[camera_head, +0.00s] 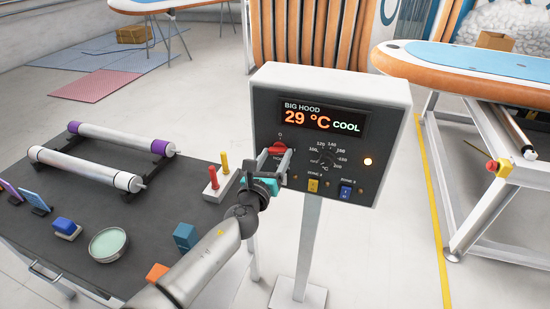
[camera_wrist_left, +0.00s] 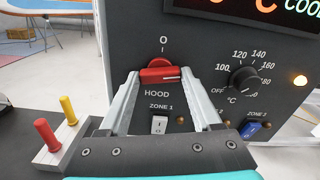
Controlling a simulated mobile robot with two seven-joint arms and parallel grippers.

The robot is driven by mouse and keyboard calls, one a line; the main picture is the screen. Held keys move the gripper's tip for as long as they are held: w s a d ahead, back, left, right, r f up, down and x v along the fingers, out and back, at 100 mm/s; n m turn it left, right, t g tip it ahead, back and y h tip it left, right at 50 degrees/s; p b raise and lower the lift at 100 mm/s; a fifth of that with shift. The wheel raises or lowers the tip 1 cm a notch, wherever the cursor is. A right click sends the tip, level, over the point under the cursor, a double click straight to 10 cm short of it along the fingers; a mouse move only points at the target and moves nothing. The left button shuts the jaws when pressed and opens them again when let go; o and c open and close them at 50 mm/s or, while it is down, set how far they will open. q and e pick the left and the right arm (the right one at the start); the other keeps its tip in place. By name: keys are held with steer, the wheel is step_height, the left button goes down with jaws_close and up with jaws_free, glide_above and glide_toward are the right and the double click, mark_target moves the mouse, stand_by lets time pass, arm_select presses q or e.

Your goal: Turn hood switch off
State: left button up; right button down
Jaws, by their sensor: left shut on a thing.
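The red hood switch (camera_head: 277,148) is a rotary knob on the front of the grey-white control box (camera_head: 398,92) labelled BIG HOOD. In the left wrist view, the red knob (camera_wrist_left: 160,76) has its bar lying roughly sideways, with a pale mark toward its right end. An "O" is printed above it and "HOOD" below. My left gripper (camera_head: 274,157) is at the knob, with one finger on each side of its bar; the left wrist view shows both fingers (camera_wrist_left: 159,82) shut on it. My right gripper is out of view.
The panel also has a black temperature dial (camera_head: 326,160), a yellow switch (camera_head: 313,185), a blue switch (camera_head: 346,192) and a lit orange lamp (camera_head: 368,161). The display (camera_head: 322,118) reads 29 °C COOL. A dark table (camera_head: 150,215) with rollers stands left; a board rack (camera_head: 470,62) stands right.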

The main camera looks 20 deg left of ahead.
arm_select(q)
steer(key=n+b, duration=0.1)
steer(key=n, duration=0.3)
steer(key=shift+n, duration=0.3)
steer(key=n, duration=0.3)
steer(key=shift+n+b, duration=0.3)
steer(key=n, duration=0.3)
steer(key=shift+n, duration=2.1)
steer(key=o, duration=1.4)
steer(key=shift+c, duration=0.2)
steer(key=shift+s, duration=0.15)
steer(key=s, duration=1.5)
steer(key=shift+a, duration=0.25)
